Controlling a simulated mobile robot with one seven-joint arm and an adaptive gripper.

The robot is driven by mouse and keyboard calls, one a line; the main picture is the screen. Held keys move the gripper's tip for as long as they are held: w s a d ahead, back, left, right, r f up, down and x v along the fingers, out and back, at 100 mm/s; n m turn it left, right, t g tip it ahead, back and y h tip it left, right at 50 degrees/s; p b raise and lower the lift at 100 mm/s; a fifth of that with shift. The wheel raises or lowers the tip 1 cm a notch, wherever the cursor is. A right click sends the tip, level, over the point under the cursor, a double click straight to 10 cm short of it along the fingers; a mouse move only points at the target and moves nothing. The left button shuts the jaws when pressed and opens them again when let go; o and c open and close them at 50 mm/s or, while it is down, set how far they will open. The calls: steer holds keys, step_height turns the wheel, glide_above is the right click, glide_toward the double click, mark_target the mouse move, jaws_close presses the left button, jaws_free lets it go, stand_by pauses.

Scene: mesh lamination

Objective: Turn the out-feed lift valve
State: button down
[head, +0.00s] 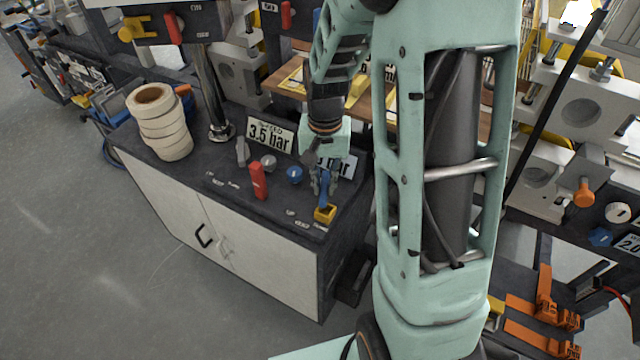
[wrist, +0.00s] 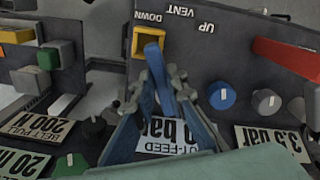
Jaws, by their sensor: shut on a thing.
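The out-feed lift valve shows a yellow block-like part (wrist: 138,42) beside the DOWN mark in the wrist view. VENT and UP are printed farther right. A blue bar (wrist: 153,48) runs from the yellow part back between my fingers. My gripper (wrist: 162,76) is shut on this handle, its grey and blue fingers on either side of it. In the head view my gripper (head: 325,182) points down at the cabinet's front right corner, with the yellow part (head: 324,214) just below the fingertips. The fingers hide the valve's base and part of the out-feed plate (wrist: 172,134).
A red lever (head: 258,181), a blue knob (head: 294,175) and a grey knob (head: 268,163) stand left of my gripper on the cabinet top. The 3.5 bar plate (head: 270,138) is behind them. A roll stack (head: 160,124) stands at the far left.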

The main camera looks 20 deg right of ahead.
steer(key=shift+d+n, duration=0.25)
steer(key=shift+n, duration=0.5)
steer(key=shift+d+n, duration=0.25)
steer(key=shift+n, duration=0.5)
steer(key=shift+r, duration=0.1)
steer(key=c, duration=1.9)
jaws_free()
steer(key=shift+s, duration=0.1)
steer(key=shift+c, duration=0.2)
step_height(320, 180, up, 12)
